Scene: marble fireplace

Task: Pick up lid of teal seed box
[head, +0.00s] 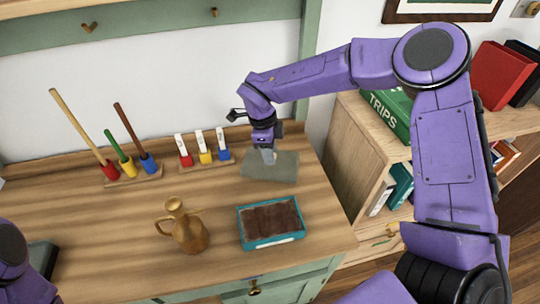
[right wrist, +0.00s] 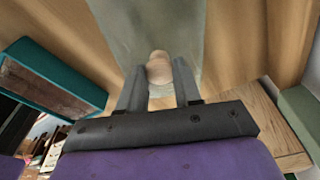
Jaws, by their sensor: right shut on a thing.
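The teal seed box (head: 243,228) stands open on the wooden top, with brown soil inside. Its grey, see-through lid (head: 286,167) is apart from it, behind the box. My right gripper (head: 268,156) points down over the middle of the lid. In the right wrist view my right gripper (right wrist: 158,78) is shut on the lid's round, pale wooden knob (right wrist: 158,68); the lid pane (right wrist: 140,25) spreads out beyond the fingers. I cannot tell whether the lid touches the table. The teal box wall (right wrist: 60,75) shows at the left there. My left gripper does not show, only part of my left arm.
A brown jug (head: 186,228) stands left of the box. Behind are a rack with colored holders and long sticks (head: 135,175) and a rack with white-topped markers (head: 205,160). A bookshelf (head: 352,150) stands at the right.

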